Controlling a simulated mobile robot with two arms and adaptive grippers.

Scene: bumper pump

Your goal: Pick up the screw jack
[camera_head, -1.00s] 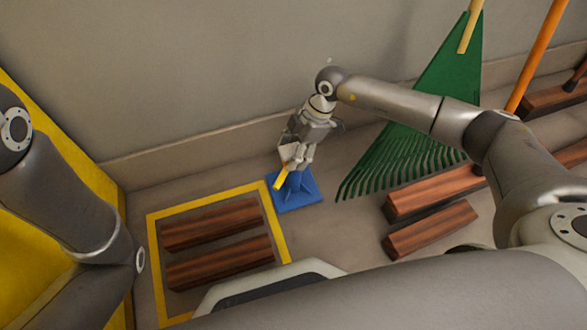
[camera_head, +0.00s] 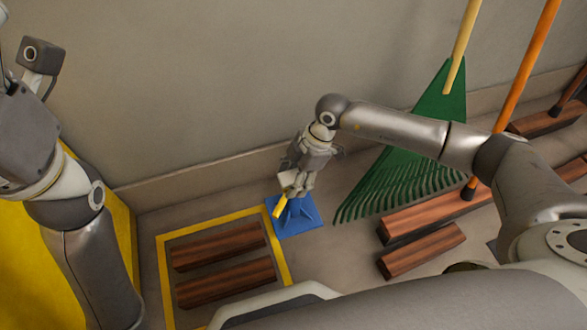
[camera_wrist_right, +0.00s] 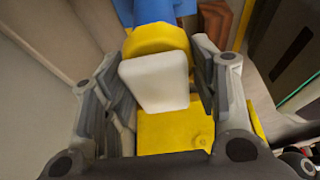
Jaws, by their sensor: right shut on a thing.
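The screw jack has a blue base (camera_head: 300,222) on the floor by the right side of a yellow floor outline, against the wall side. Its yellow upper part (camera_head: 279,207) shows just below my right gripper (camera_head: 290,190). In the right wrist view, my right gripper (camera_wrist_right: 165,95) has its fingers on both sides of the jack's yellow top with a whitish block (camera_wrist_right: 155,80), and the blue body (camera_wrist_right: 150,10) shows beyond. The right gripper is shut on the jack. The base appears to rest on the floor. My left arm is at the left edge; its gripper is not visible.
Wooden blocks (camera_head: 225,285) lie inside the yellow outline (camera_head: 281,262). More wooden blocks (camera_head: 425,250) lie to the right, near a green rake (camera_head: 410,165) and an orange pole (camera_head: 528,60). A yellow surface (camera_head: 25,250) stands at the left. The wall is close behind the jack.

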